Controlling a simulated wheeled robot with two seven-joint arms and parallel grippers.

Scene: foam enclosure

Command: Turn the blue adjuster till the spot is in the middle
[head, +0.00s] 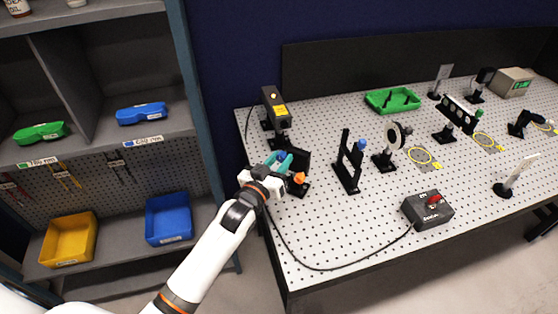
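My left gripper (281,164) reaches over the left part of the perforated optics table (330,225). Its teal fingers are at a black mount (299,160) with a blue adjuster (281,155) and an orange knob (299,177). The blue adjuster shows between or just behind the fingers; I cannot tell whether they touch it or are closed on it. A second black mount (346,165) to the right carries another blue knob (361,145). I cannot make out a light spot. My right gripper is not in view.
A black laser box (275,108) stands behind the gripper. A control box (428,210) with a red switch sits at the front edge, its cable running left. A round optic (394,135), a green tray (392,100) and several mounts stand right. Shelves (95,150) are left.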

